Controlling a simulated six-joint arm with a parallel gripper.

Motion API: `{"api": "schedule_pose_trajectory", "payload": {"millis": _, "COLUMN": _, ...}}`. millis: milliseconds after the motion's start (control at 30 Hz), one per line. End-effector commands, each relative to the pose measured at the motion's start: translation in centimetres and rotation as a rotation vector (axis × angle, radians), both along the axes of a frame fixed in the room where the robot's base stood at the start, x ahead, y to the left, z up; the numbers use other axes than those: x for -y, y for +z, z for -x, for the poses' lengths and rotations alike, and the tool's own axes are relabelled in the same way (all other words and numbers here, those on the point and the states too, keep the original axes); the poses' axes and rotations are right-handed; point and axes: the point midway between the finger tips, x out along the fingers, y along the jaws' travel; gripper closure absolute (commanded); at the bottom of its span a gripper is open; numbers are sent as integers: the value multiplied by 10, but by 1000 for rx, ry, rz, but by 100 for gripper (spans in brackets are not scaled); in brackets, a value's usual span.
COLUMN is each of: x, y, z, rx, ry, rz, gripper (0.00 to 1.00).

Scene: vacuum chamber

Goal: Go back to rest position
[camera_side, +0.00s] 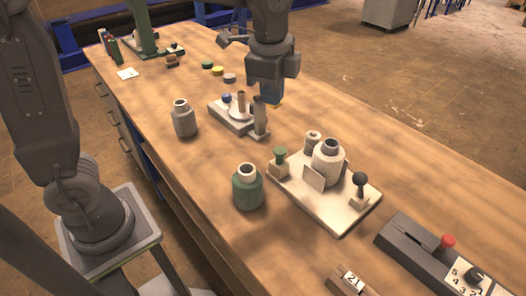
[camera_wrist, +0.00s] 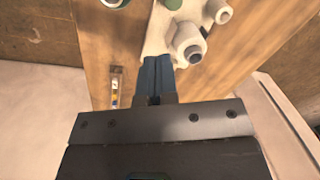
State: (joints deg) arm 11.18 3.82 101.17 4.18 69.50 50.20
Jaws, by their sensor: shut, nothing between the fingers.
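My gripper (camera_side: 273,98) hangs above the wooden table in the side view, beyond a small white fixture (camera_side: 235,118) with posts and a blue ball. Its blue fingers point down. In the wrist view, the fingers (camera_wrist: 155,62) are together with nothing between them. Nothing hangs from the gripper. A white base plate (camera_side: 340,218) carrying a ribbed white cylinder (camera_side: 327,165), a green knob and a black-knobbed post stands nearer the camera, apart from the gripper. A pale assembly with round parts (camera_wrist: 188,40) shows past the fingers in the wrist view.
A grey bottle (camera_side: 184,122) and a green bottle (camera_side: 248,190) stand on the table (camera_side: 130,95). A dark control box (camera_side: 425,248) with a red knob sits at the front right. Small coloured discs (camera_side: 217,71) and a green stand (camera_side: 143,28) are farther back.

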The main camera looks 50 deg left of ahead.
Motion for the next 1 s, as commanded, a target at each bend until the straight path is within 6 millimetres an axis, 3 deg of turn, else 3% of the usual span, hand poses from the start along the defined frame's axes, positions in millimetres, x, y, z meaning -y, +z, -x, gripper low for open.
{"api": "schedule_pose_trajectory", "payload": {"millis": 100, "x": -20, "y": 14, "z": 39, "rx": 92, "ry": 224, "rz": 59, "gripper": 100}}
{"api": "schedule_pose_trajectory", "payload": {"millis": 233, "x": -37, "y": 16, "z": 79, "rx": 183, "ry": 470, "rz": 134, "gripper": 100}}
{"api": "schedule_pose_trajectory", "payload": {"millis": 500, "x": -57, "y": -3, "z": 145, "rx": 329, "ry": 897, "rz": 301, "gripper": 100}}
{"api": "schedule_pose_trajectory", "payload": {"millis": 700, "x": -61, "y": -14, "z": 163, "rx": 369, "ry": 1031, "rz": 364, "gripper": 100}}
{"api": "schedule_pose_trajectory", "payload": {"millis": 1000, "x": -61, "y": -16, "z": 164, "rx": 370, "ry": 1044, "rz": 369, "gripper": 100}}
